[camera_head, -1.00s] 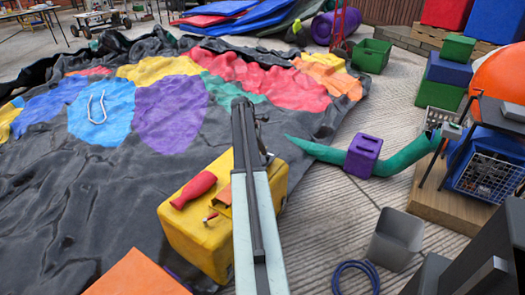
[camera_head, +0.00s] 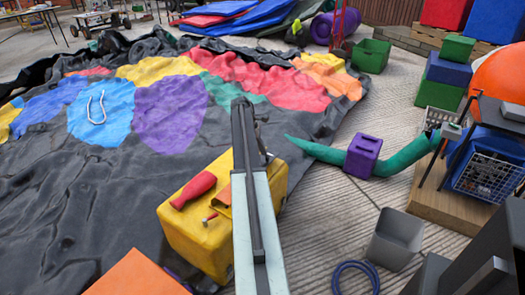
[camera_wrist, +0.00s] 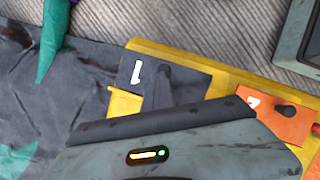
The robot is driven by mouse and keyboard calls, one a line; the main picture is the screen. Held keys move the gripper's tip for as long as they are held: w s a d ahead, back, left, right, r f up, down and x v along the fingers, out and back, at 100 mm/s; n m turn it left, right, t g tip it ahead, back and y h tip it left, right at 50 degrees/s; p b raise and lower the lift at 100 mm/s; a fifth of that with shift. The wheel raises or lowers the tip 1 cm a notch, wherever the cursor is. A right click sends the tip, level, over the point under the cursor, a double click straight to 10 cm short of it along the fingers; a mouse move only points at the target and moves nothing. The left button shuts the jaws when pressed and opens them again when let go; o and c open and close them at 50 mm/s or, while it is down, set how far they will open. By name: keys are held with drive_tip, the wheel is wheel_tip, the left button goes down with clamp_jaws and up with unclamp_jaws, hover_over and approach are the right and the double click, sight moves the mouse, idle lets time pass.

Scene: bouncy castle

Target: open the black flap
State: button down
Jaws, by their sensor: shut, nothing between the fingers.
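The black flap (camera_wrist: 132,73), marked with a white 1, lies on the yellow box (camera_wrist: 222,76) in the wrist view. It looks flat. In the head view my arm covers the spot and the flap cannot be made out; the yellow box (camera_head: 205,238) shows beside my arm. My gripper (camera_wrist: 164,76) is shut and empty, its dark narrow tip over the right part of the black flap. Whether it touches the flap cannot be told. An orange flap (camera_wrist: 265,122), marked 2, with a dark knob, is to the right on the same box.
A red-handled tool (camera_head: 194,189) lies on the box. A dark sheet with coloured patches (camera_head: 60,195) spreads left. A green tentacle (camera_head: 405,155) through a purple block (camera_head: 362,156), a grey bin (camera_head: 395,240) and a blue ring (camera_head: 355,278) are on the right.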

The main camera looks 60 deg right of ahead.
drive_tip(key=c, duration=1.6)
unclamp_jaws()
drive_tip(key=p+v, duration=0.7)
drive_tip(key=shift+w+a+r, duration=0.1)
drive_tip(key=shift+r, duration=0.25)
